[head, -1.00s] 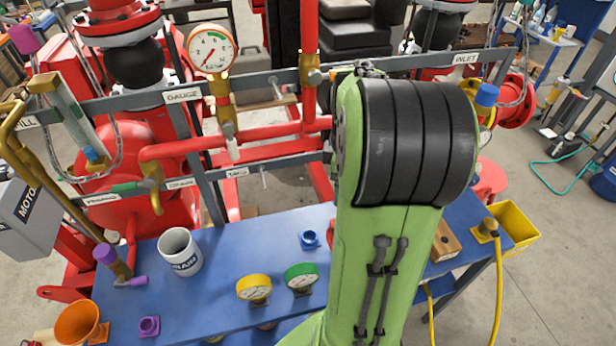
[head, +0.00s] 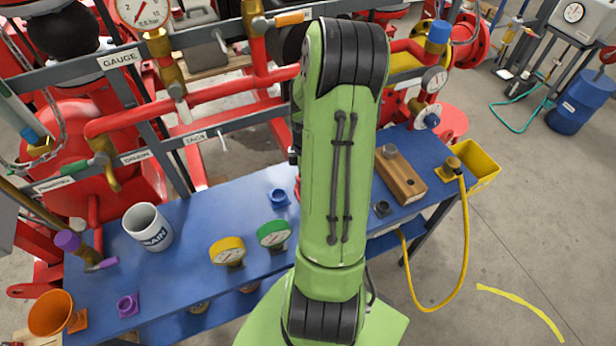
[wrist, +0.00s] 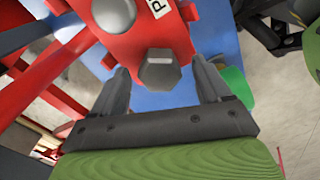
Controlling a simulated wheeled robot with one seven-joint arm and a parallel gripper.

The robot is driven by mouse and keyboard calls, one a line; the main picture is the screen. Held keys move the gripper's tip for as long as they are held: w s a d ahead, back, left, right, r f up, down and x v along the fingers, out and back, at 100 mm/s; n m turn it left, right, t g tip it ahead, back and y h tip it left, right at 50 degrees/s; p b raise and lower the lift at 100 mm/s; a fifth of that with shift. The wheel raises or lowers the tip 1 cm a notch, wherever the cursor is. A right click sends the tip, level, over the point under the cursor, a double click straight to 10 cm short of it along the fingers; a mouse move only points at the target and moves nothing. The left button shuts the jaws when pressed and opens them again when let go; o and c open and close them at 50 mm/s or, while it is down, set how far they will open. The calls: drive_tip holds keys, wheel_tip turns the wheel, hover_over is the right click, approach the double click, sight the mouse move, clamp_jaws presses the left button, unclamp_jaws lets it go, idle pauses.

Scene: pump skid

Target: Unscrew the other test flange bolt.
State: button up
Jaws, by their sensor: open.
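A grey hex-headed bolt (wrist: 159,70) sits in a red flange plate (wrist: 165,30) in the wrist view. My gripper (wrist: 161,68) is open, with one finger on each side of the bolt head in the picture. I cannot tell whether either finger touches it. A second, rounder grey part (wrist: 113,13) shows on the red plate to the upper left, partly cut off. A white label lies beside it. In the head view my green arm hides the gripper and the flange.
The blue bench (head: 190,262) holds a white mug (head: 147,227), yellow (head: 227,250) and green (head: 274,234) gauges, and a wooden block (head: 402,178) bearing a grey round-topped piece. Red pipes and grey rails (head: 190,40) stand behind. A yellow hose (head: 464,250) hangs at right.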

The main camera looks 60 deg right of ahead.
drive_tip(key=shift+f, duration=0.45)
